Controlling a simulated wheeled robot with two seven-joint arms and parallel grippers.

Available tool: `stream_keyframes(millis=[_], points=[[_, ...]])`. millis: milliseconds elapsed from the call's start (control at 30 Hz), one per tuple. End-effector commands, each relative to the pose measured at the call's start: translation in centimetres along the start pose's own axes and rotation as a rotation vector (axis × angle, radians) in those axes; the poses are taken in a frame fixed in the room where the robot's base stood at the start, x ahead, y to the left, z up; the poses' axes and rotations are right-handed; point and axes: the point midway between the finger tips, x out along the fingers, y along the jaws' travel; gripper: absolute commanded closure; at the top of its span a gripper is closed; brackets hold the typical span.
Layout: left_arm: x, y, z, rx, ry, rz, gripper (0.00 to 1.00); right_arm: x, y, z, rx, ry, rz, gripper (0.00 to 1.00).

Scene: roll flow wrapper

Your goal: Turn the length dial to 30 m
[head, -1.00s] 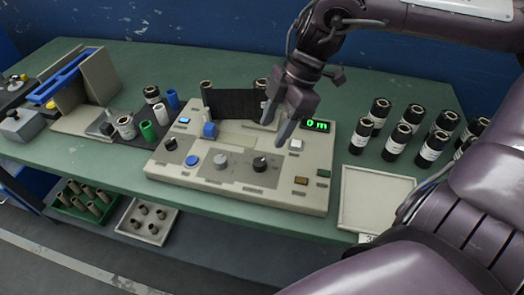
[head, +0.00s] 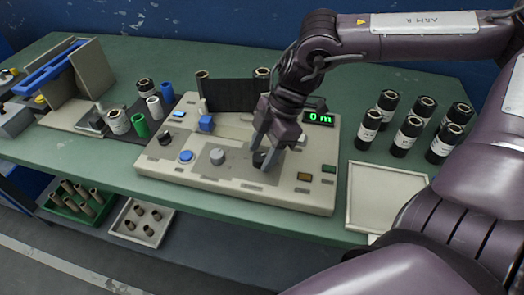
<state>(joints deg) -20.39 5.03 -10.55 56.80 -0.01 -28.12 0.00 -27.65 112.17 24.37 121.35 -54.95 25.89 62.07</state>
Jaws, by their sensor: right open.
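The beige control panel (head: 240,187) of the wrapper lies on the green bench. Its green display (head: 319,118) reads 0 m. A black dial (head: 259,159) sits on the panel's right part, partly hidden by my right gripper. A grey knob (head: 217,156) is left of it, and another black knob (head: 166,138) is at the far left. I cannot read which dial is for length. My right gripper (head: 261,152) is open, pointing down, with its fingers at the black dial; contact cannot be told. My left gripper is out of view.
Several black rolls (head: 411,130) stand at the right, behind an empty white tray (head: 386,196). A black web (head: 232,94) rises behind the panel. Bins with tubes (head: 75,200) are below the bench.

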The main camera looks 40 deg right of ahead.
Motion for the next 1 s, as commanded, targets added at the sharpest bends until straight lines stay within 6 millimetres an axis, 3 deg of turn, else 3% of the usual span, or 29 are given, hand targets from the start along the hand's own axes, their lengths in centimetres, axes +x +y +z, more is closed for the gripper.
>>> stream_keyframes(millis=[333,667,1000], points=[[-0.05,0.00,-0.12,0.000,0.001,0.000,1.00,0.42,0.01,-0.02,0.000,0.000,0.001,0.50],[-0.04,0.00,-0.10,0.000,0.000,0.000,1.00,0.40,0.01,-0.01,0.000,0.000,0.001,0.93],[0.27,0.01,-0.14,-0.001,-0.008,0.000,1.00,0.51,0.09,0.06,-0.056,-0.002,-0.022,0.93]])
